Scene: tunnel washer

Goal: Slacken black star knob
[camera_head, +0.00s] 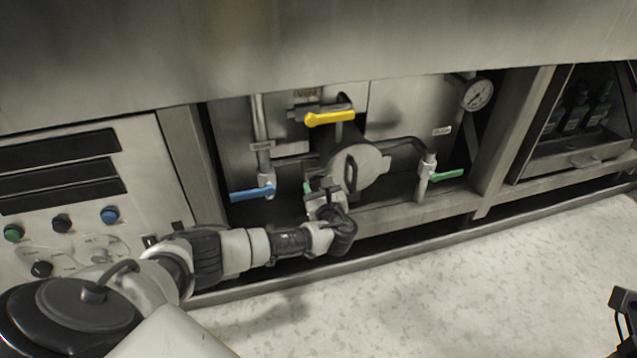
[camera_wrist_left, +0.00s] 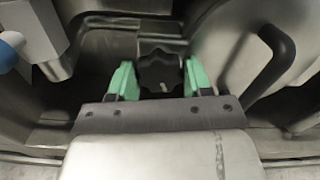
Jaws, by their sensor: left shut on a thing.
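The black star knob (camera_wrist_left: 160,72) shows in the left wrist view, between the two green fingers of my left gripper (camera_wrist_left: 160,84). The fingers are shut on it from both sides. In the head view my left gripper (camera_head: 318,190) is at the piping inside the open bay, just below and left of a round steel cover; there the knob is hidden or too small to make out. A dark part at the right edge of the head view looks like my right gripper (camera_head: 625,308). It is cut off, and its fingers cannot be judged.
A yellow lever (camera_head: 330,118) is above, a blue lever (camera_head: 252,193) left and a green lever (camera_head: 449,175) right. The round cover (camera_head: 372,160) has a dark curved handle (camera_wrist_left: 273,57) close to the gripper. A gauge (camera_head: 477,94) sits upper right. The floor in front is clear.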

